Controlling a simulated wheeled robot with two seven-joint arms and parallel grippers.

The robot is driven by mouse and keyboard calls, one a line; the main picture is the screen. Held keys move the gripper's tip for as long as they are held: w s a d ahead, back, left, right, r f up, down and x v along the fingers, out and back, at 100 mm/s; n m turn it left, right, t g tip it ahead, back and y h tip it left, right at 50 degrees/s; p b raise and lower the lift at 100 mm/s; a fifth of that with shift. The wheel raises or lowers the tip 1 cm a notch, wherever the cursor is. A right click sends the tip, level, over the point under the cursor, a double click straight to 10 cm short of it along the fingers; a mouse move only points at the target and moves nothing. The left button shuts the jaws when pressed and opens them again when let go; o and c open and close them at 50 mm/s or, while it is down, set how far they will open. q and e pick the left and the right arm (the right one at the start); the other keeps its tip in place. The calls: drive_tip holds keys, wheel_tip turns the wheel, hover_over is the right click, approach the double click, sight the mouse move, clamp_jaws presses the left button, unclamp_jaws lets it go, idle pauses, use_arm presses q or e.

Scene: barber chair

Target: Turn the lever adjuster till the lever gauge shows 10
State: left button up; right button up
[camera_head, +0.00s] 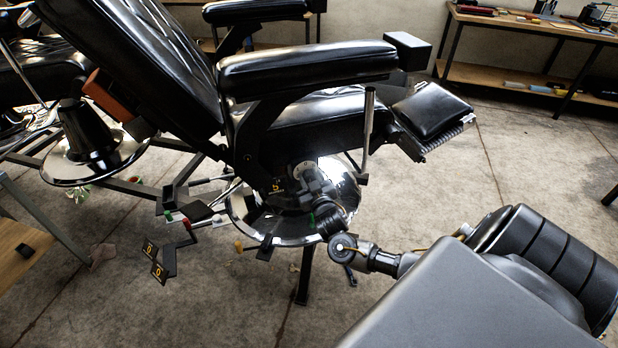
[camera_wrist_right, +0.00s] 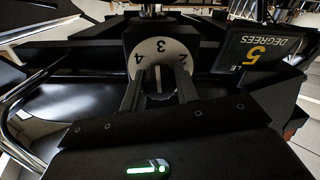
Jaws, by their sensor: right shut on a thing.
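A round pale dial with printed numbers, which looks like the lever adjuster (camera_head: 306,168), sits on the barber chair's side below the armrest. It shows its 3 and 4 in the right wrist view (camera_wrist_right: 150,49). My right gripper (camera_head: 309,182) reaches it from the front right; in the right wrist view its two fingers (camera_wrist_right: 159,75) are shut on the adjuster. The grip contact is partly hidden. Beside it, a black plate that looks like the lever gauge (camera_head: 276,185) reads 5; it also shows upside down in the right wrist view (camera_wrist_right: 262,52) with "DEGREES". My left gripper is not in view.
Two small black plates (camera_head: 149,249) reading 0 stand at lower left, near levers with red and green tips (camera_head: 187,224). The chair's armrest (camera_head: 300,68) hangs above my right gripper. The round chrome base (camera_head: 245,212) lies below. The floor to the right is open.

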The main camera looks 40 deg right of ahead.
drive_tip(key=shift+r+n+p, duration=0.15)
drive_tip(key=shift+n+p, duration=0.55)
drive_tip(key=shift+n, duration=0.1)
drive_tip(key=shift+n+p, duration=0.55)
drive_tip(key=shift+n, duration=0.35)
drive_tip(key=shift+n+p, duration=0.8)
drive_tip(key=shift+n, duration=0.9)
drive_tip(key=shift+n+p, duration=0.65)
drive_tip(key=shift+n, duration=0.25)
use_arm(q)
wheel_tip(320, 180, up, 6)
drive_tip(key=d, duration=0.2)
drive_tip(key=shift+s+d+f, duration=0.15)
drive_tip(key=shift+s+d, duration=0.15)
use_arm(e)
drive_tip(key=shift+n, duration=0.5)
